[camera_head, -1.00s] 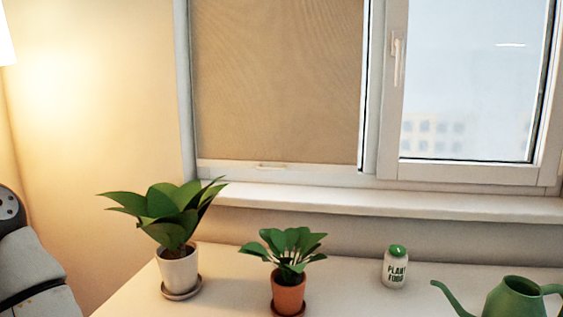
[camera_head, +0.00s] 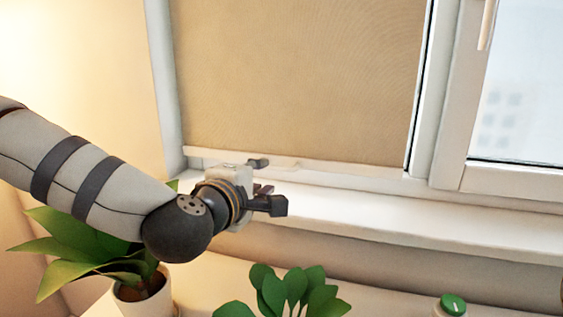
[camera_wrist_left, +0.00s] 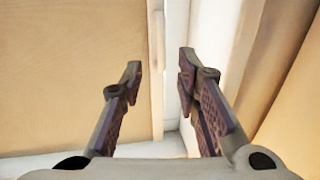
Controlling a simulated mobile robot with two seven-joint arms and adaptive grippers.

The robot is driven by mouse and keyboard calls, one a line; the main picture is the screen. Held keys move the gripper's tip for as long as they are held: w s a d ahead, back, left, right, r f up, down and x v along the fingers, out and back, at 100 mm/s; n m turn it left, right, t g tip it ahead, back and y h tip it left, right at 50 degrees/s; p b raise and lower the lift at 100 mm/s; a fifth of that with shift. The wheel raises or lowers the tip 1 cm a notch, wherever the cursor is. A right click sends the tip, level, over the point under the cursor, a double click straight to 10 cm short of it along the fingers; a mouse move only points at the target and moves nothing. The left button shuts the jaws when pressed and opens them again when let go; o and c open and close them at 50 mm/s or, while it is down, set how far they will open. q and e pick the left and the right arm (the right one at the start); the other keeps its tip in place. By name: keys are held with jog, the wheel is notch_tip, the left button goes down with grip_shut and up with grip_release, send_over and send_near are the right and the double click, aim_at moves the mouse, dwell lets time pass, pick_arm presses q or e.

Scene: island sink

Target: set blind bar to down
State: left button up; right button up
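The tan blind (camera_head: 300,80) covers the left window pane, and its pale bar (camera_head: 350,170) runs along its lower edge, just above the sill. My left gripper (camera_head: 268,184) is open and empty in front of the bar's left part, which it partly hides. In the left wrist view, the two fingers of my left gripper (camera_wrist_left: 160,72) stand apart. A pale strip that looks like the bar (camera_wrist_left: 157,60) shows in the gap between them, with the blind (camera_wrist_left: 70,75) to its left. Whether a finger touches the bar cannot be told. My right gripper is not in view.
The white sill (camera_head: 400,215) runs below the blind. A larger plant (camera_head: 75,245) stands under my left arm, and a smaller plant (camera_head: 285,290) stands in front of the sill. A green-lidded jar (camera_head: 453,305) is at the lower right. The right window pane (camera_head: 520,100) is uncovered.

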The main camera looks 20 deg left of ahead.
aim_at(275, 168)
pick_arm(q)
jog(key=w, duration=0.3)
jog(key=w+f+b, duration=0.1)
jog(key=w, duration=0.2)
jog(key=w+f, duration=0.1)
jog(key=w, duration=0.2)
jog(key=shift+d+f+b, duration=0.15)
jog(key=shift+f+b, duration=0.1)
jog(key=shift+b, duration=0.05)
jog(key=shift+w+r, duration=0.2)
jog(key=shift+w, duration=0.15)
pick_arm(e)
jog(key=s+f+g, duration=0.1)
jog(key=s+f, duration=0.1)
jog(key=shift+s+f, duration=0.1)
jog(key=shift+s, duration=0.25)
